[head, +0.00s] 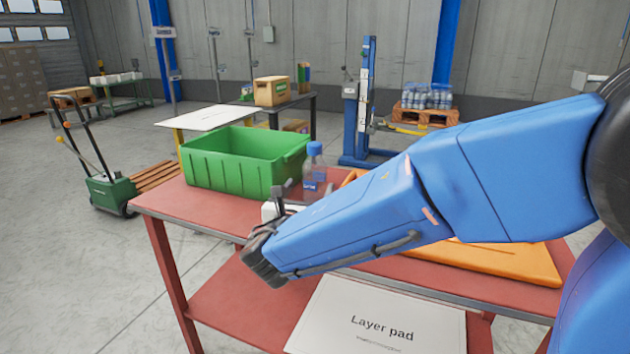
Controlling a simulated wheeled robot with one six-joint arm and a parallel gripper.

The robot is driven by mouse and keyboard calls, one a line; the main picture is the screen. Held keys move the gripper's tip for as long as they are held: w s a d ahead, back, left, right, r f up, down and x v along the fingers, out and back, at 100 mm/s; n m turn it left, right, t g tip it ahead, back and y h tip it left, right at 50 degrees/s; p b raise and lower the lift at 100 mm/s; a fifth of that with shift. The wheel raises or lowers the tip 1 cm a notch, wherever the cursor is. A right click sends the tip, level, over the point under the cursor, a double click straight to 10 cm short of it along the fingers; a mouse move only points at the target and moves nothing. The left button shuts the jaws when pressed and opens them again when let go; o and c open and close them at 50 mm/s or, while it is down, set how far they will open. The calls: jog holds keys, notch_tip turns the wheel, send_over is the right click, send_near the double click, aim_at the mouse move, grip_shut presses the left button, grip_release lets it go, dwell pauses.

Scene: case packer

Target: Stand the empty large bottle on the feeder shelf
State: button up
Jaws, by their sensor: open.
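No surface in view is clearly marked as the feeder shelf.
The green crate (222,172) stands on the red table (160,205), left of the bottle. An orange panel (520,262) lies at the right. A white layer pad sheet (380,322) lies on the lower level. A green pallet truck (110,192) stands at left.

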jog(key=w, duration=0.3)
jog(key=w+d, duration=0.1)
jog(key=w, duration=0.3)
jog(key=w+d, duration=0.1)
jog(key=w, duration=0.2)
jog(key=shift+w, duration=0.35)
jog(key=c, duration=1.2)
